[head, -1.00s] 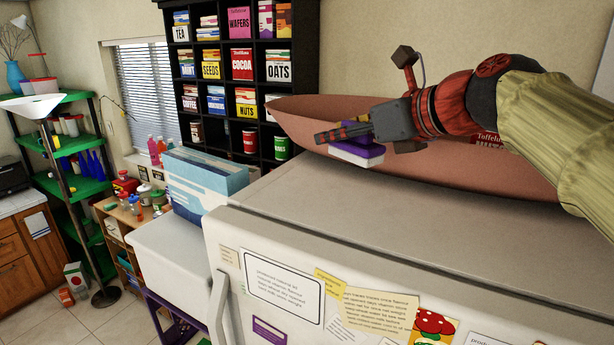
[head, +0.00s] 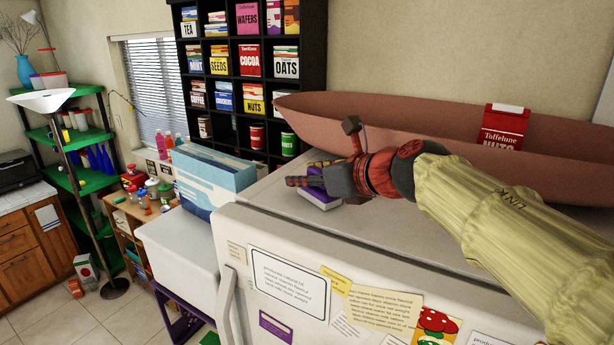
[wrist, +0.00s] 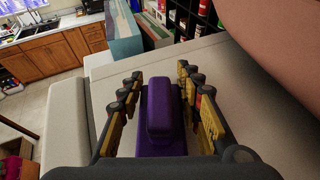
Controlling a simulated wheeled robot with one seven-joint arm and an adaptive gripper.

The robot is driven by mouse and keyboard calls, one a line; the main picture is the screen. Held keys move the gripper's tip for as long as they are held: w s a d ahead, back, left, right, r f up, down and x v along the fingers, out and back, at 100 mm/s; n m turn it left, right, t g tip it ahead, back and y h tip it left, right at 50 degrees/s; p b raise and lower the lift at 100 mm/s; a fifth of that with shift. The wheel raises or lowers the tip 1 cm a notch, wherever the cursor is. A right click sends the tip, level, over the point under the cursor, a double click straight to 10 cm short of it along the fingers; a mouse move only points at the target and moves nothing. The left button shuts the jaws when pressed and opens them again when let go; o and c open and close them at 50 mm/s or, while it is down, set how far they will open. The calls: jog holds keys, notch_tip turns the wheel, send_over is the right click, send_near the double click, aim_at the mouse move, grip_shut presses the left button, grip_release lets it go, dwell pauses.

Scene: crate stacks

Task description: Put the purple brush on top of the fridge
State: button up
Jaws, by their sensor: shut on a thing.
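The purple brush (head: 318,199) has a purple back and a pale underside. My gripper (head: 308,184) is shut on it, over the fridge top near its left side. In the wrist view the brush (wrist: 162,112) lies lengthwise between the two fingers of my gripper (wrist: 160,110). The fridge (head: 400,238) is white, with notes on its front and a broad, flat top. The brush is at or just above the fridge top; I cannot tell whether it touches. Part of the brush is hidden by my gripper in the head view.
A long brown-pink bowl (head: 400,125) stands along the back of the fridge top, with a red packet (head: 503,127) in it. Blue boxes (head: 215,185) stand left of the fridge. A black shelf (head: 318,60) is behind. The fridge top's front strip is clear.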

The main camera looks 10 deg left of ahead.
jog(key=o, duration=1.2)
jog(key=shift+c, duration=0.2)
jog(key=shift+r, duration=0.2)
jog(key=b+v, duration=0.1)
jog(key=v, duration=1.1)
jog(key=shift+f+b, duration=0.15)
jog(key=shift+b, duration=0.2)
